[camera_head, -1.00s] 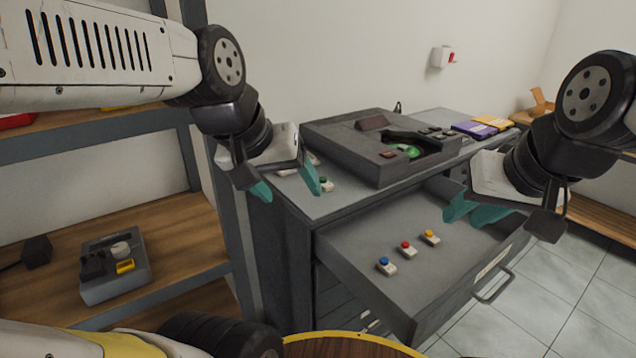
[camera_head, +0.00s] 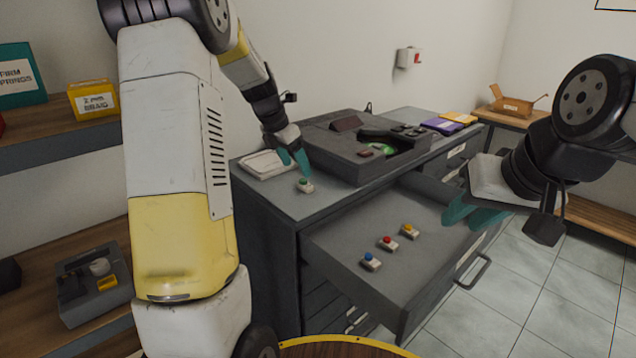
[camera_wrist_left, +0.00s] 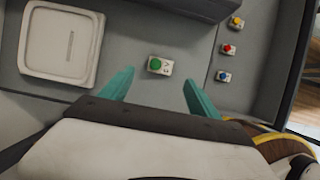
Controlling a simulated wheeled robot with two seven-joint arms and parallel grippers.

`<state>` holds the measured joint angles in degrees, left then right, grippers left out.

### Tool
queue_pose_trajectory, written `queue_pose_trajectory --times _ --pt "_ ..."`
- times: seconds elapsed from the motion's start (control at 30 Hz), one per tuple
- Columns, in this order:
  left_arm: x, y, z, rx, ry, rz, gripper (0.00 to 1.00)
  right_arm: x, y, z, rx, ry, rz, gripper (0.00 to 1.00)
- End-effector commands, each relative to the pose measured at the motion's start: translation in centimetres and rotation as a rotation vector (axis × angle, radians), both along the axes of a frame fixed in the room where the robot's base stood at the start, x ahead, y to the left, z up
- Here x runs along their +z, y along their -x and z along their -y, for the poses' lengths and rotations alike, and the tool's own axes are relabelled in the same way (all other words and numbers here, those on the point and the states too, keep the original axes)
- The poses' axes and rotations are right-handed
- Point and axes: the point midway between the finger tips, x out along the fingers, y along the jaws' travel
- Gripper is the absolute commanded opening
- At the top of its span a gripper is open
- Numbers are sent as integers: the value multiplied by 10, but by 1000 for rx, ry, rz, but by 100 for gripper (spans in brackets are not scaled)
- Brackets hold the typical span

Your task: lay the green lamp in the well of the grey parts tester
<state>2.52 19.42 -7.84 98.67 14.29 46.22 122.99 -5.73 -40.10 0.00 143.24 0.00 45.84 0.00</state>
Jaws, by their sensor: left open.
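The green lamp (camera_head: 305,186), a green button on a small white base, stands on the grey cabinet top. It also shows in the left wrist view (camera_wrist_left: 160,65). My left gripper (camera_head: 294,162) is open and empty above the cabinet top, close to the lamp. In the left wrist view the lamp lies just beyond the two teal fingertips, between their lines. The grey parts tester (camera_head: 92,308) appears to be the small grey box on the left shelf, holding dark, white and yellow parts. Its well is not clear. My right gripper (camera_head: 475,213) hangs over the open drawer; its finger gap is unclear.
Blue (camera_head: 370,261), red (camera_head: 388,244) and yellow (camera_head: 409,231) lamps stand in the open drawer (camera_head: 345,225). A large grey player (camera_head: 335,150) stands behind the green lamp, and a white lidded tray (camera_head: 262,165) lies to its left. Shelf posts and boards flank the tester.

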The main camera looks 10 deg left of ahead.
Motion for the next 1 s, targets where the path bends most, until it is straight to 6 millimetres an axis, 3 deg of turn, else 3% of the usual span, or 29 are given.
queue_pose_trajectory --times 0.5,0.77,1.0 --pt "-62 -19 16 -6 -1 -2 71 0 0 0 0 0 0 32" --pt "-64 -20 17 -5 -1 1 71 0 0 0 0 0 0 32" --pt "-64 -20 17 -6 -1 1 28 0 0 0 0 0 0 32"
